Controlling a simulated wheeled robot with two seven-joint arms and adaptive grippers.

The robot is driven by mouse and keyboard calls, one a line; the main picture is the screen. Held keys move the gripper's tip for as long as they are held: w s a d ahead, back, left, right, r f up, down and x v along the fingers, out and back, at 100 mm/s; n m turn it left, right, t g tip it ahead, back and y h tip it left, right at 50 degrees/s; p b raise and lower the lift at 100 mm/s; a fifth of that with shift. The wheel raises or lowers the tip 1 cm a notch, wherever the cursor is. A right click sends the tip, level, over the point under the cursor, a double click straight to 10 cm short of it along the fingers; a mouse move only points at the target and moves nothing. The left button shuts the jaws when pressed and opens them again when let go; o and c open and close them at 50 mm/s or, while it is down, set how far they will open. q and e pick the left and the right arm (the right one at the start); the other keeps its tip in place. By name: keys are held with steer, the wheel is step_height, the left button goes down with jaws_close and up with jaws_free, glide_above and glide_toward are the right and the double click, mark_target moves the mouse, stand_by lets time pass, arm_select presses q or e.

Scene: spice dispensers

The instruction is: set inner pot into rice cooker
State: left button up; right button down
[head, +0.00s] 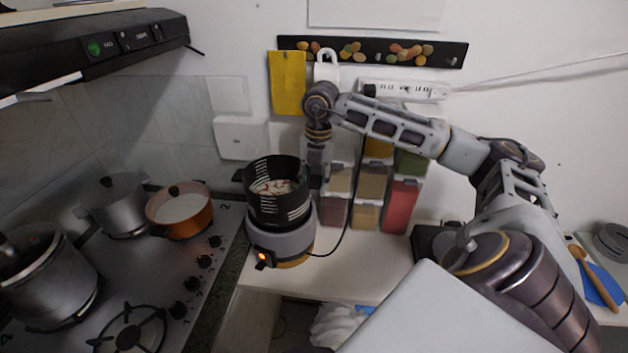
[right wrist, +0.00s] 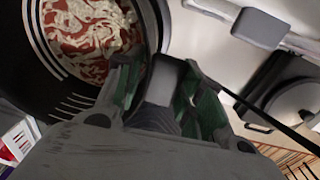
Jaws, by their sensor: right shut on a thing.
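The black inner pot (head: 275,207), with white level marks inside and reddish-white food in it, stands roughly upright over the grey rice cooker (head: 284,243). Most of its wall shows above the cooker's rim; I cannot tell whether its bottom is inside. My right gripper (head: 312,168) comes down at the pot's right side. In the right wrist view the gripper (right wrist: 160,88) is shut on the pot's dark side handle, and the pot (right wrist: 150,25) fills the upper left. The cooker has an orange light at its front. My left gripper is out of view.
Spice dispensers (head: 368,190) stand right behind the cooker. A stove with an orange pot (head: 181,212) and grey pots (head: 116,205) is on the left. A dark cord runs right of the cooker. The counter front (head: 350,270) is clear.

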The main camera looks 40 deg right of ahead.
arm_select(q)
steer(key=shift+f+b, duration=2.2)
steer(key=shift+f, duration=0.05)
arm_select(e)
steer(key=shift+w+f, duration=0.1)
steer(key=shift+f, duration=2.7)
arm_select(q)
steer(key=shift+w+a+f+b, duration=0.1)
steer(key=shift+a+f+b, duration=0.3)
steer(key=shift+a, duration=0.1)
arm_select(e)
steer(key=shift+f, duration=0.55)
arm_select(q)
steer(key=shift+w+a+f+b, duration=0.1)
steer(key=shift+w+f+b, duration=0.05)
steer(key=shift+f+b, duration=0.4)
arm_select(e)
steer(key=shift+f, duration=0.65)
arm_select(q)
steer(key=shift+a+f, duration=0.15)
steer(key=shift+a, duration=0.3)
arm_select(e)
steer(key=shift+f, duration=0.25)
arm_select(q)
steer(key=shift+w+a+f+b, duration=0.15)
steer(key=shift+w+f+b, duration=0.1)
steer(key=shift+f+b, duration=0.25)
arm_select(e)
steer(key=shift+f, duration=0.55)
